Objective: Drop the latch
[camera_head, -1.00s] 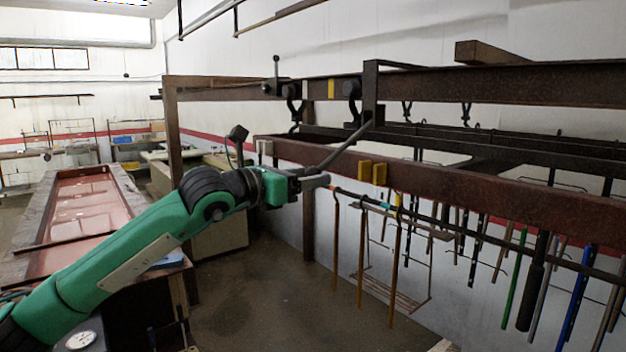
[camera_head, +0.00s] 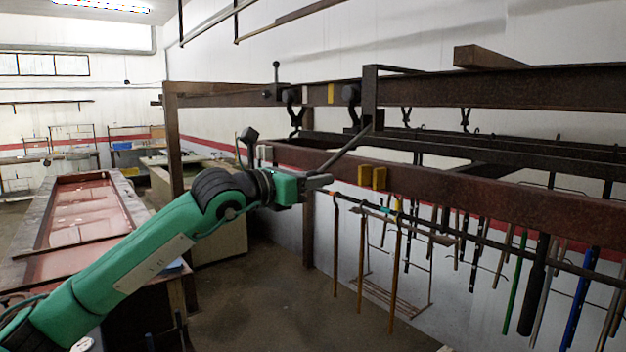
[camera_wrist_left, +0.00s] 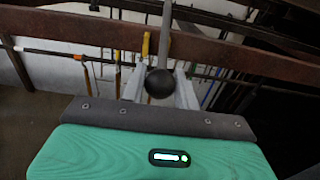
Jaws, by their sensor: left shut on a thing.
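The latch lever is a grey rod (camera_head: 350,148) slanting down and left from a dark upright bracket (camera_head: 370,95) on the rack. In the left wrist view, the rod (camera_wrist_left: 165,38) ends in a black ball knob (camera_wrist_left: 160,84) between my fingers. My left gripper (camera_head: 320,181) is shut on the lever near its lower end, in front of the rusty lower beam. It also shows in the left wrist view (camera_wrist_left: 160,92), with a finger on each side of the knob. The knob is hidden in the head view. My right gripper is in neither view.
A rusty lower beam (camera_head: 480,197) with yellow blocks (camera_head: 372,177) runs behind and right of the gripper. Below it a dark rail (camera_head: 460,233) carries several hanging rods. An upper beam (camera_head: 500,88) crosses above. Open floor (camera_head: 250,300) lies below.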

